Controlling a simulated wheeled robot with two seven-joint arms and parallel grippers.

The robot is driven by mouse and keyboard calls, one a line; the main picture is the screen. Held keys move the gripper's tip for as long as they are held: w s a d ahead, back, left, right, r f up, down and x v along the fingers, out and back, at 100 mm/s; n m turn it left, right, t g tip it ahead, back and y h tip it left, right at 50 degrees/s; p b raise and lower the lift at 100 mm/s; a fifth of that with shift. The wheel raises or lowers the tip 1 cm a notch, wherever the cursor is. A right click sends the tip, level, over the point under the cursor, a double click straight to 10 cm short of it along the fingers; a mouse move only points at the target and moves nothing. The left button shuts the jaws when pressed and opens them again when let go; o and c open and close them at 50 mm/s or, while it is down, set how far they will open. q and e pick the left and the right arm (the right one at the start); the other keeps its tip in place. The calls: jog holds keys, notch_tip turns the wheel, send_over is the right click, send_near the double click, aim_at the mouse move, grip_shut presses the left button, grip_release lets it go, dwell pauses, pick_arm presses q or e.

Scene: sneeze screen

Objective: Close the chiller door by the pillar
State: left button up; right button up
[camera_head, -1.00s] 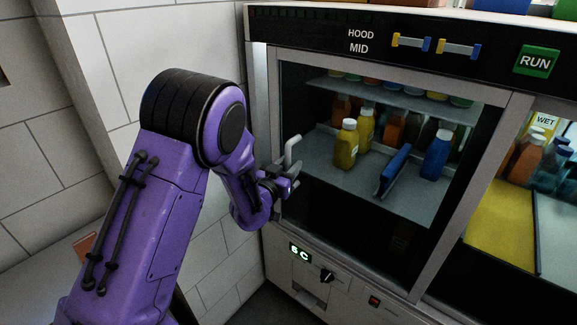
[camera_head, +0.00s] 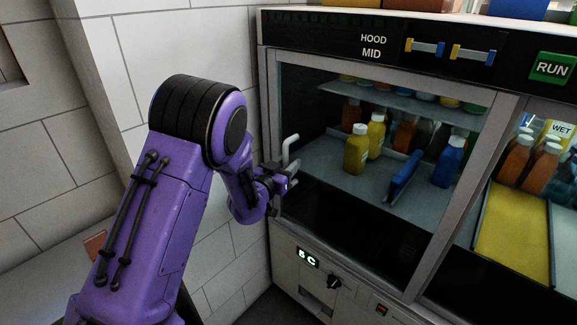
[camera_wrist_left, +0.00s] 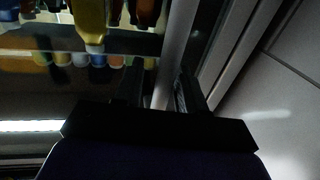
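The chiller door (camera_head: 460,215) by the pillar is a glass panel in a grey frame. Its left edge stands at or very close to the left post; I cannot tell whether a thin gap remains. A pale upright handle (camera_head: 288,150) sits near that left edge. My left gripper (camera_head: 287,177) is at the lower end of the handle; contact is not clear. My right gripper is not in view.
A white tiled pillar (camera_head: 190,60) stands close to the left of the chiller. Behind the glass are yellow bottles (camera_head: 356,150), a blue bottle (camera_head: 449,163) and a blue tool (camera_head: 402,177) on a shelf. Knobs and a display (camera_head: 308,258) are below.

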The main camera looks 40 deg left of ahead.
pick_arm(q)
jog(key=s+d+b, duration=0.1)
jog(key=s, duration=0.9)
jog(key=shift+s+b, duration=0.25)
jog(key=shift+b, duration=0.1)
jog(key=shift+d, duration=0.1)
jog(key=s+d+f+n+g+y+p, duration=0.1)
jog(key=s+f+n+g, duration=0.15)
jog(key=f, duration=0.65)
jog(key=s+d+f+n+g+y, duration=0.15)
jog(key=s+f+g, duration=0.25)
jog(key=f, duration=0.4)
jog(key=s+d+f+g+p, duration=0.1)
jog(key=s+d+f+g, duration=0.2)
jog(key=s+f, duration=0.4)
jog(key=s+d+f+n+g+h+p, duration=0.1)
jog(key=s+d+f+g, duration=0.3)
jog(key=s+f, duration=0.4)
jog(key=s+g, duration=0.1)
jog(key=s, duration=0.5)
jog(key=shift+s+d+f, duration=0.15)
jog(key=shift+s, duration=0.25)
